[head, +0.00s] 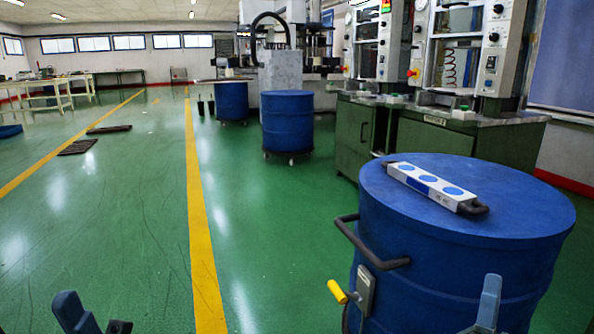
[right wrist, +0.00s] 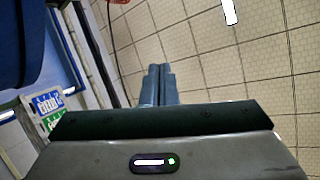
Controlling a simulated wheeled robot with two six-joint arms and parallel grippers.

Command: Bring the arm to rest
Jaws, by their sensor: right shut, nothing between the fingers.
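My right gripper (head: 487,303) shows at the bottom right of the head view, in front of the near blue drum. In the right wrist view its two blue-grey fingers (right wrist: 158,86) are together and empty, against a pale tiled surface. A blue-grey part of my left gripper (head: 75,314) shows at the bottom left edge of the head view. It is cut off by the frame, so its opening is hidden.
A large blue drum (head: 440,260) stands close at the right, with a white bar with blue discs (head: 432,184) on its lid. Other blue drums (head: 287,122) and green machine cabinets (head: 420,138) stand behind. Green floor (head: 110,230) with yellow lines is open at the left.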

